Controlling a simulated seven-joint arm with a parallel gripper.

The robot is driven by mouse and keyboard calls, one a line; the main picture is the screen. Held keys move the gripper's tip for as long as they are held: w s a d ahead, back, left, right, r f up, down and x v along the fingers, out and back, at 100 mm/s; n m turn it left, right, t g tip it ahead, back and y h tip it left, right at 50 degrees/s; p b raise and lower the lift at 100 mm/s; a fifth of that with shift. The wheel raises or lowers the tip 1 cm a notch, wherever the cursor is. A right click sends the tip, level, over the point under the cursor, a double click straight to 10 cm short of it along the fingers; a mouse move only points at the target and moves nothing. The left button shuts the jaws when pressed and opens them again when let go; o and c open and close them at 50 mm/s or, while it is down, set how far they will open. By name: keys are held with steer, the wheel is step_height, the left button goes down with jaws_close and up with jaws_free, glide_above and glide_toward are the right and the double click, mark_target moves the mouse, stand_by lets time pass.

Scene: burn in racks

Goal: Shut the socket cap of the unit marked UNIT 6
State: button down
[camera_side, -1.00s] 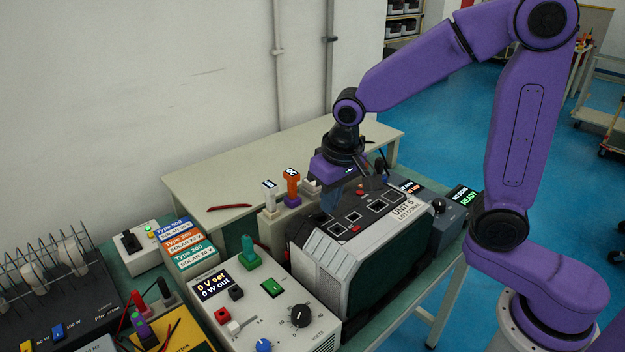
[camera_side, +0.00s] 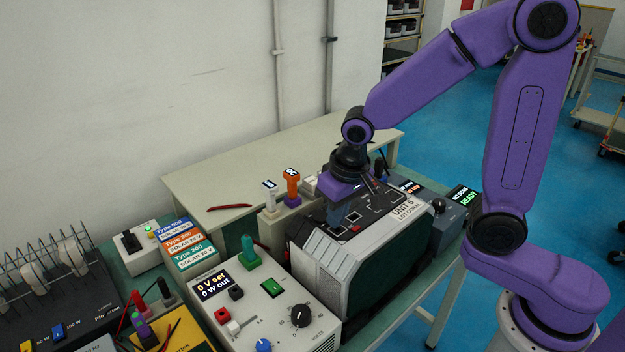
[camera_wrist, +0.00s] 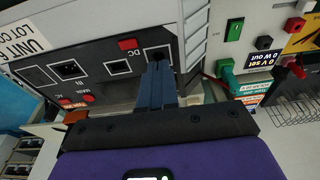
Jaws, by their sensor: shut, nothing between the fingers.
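The unit marked UNIT 6 (camera_side: 388,252) is a grey-white box with a dark top panel. Its name label (camera_wrist: 30,45) shows at the left of the wrist view. The panel (camera_wrist: 100,56) carries several square sockets with pale outlines and small red parts. My gripper (camera_wrist: 157,66) is shut and empty. Its blue fingertips are over the near edge of the rightmost socket (camera_wrist: 155,52) and hide part of it. In the side view my gripper (camera_side: 338,220) is low over the panel's left part. I cannot make out the socket cap clearly; contact with the panel cannot be told.
A power supply (camera_side: 265,305) with knobs and a green plug (camera_side: 249,250) stands left of the unit. Upright orange (camera_side: 292,183) and white plugs stand behind it. A grey box with a READY display (camera_side: 463,198) is at its right. The pale table behind is mostly clear.

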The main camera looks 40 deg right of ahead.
steer(key=shift+w, duration=0.1)
stand_by(0.3)
steer(key=shift+w, duration=0.7)
steer(key=shift+r, duration=0.45)
steer(key=r, duration=0.4)
steer(key=shift+s, duration=0.35)
steer(key=s+r, duration=0.6)
steer(key=shift+s, duration=0.4)
steer(key=s+d+f+n+g, duration=0.1)
steer(key=s+d+f+n, duration=0.2)
steer(key=s+n, duration=0.3)
steer(key=s+d+f+n+g, duration=0.1)
steer(key=s+d+f+n, duration=0.2)
steer(key=s, duration=0.7)
steer(key=f+n, duration=0.2)
steer(key=n, duration=0.1)
steer(key=shift+d+n, duration=0.25)
steer(key=shift+n, duration=0.05)
